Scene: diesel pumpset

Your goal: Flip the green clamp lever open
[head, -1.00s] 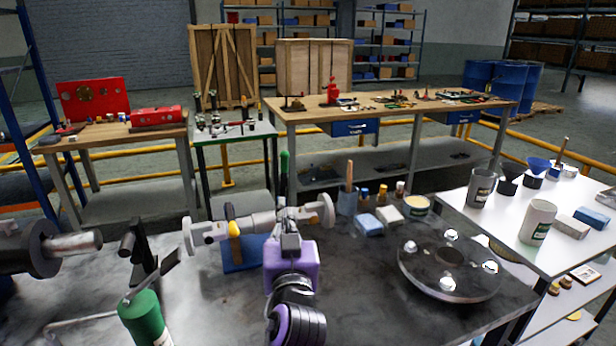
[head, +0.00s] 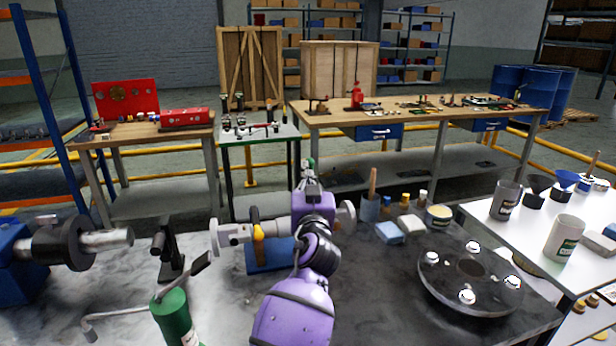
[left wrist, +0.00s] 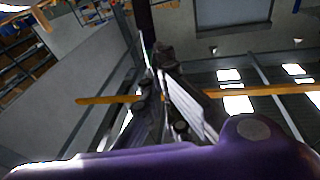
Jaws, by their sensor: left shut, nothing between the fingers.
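The green clamp lever (head: 307,163) shows in the head view only as a small green piece just above my left gripper (head: 309,178). The rest of it is hidden behind my purple wrist. My left gripper is shut and empty, close to the lever; I cannot tell if they touch. In the left wrist view the closed fingers (left wrist: 166,95) point up the picture, with a dark upright bar (left wrist: 147,25) beyond them. A silver shaft assembly (head: 232,234) lies across the bench behind my wrist. My right gripper is not in view.
A green oil can (head: 173,318) stands at the front left. A round metal flange (head: 470,283) lies right, near small jars and sponges. The bench between oil can and arm is clear.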

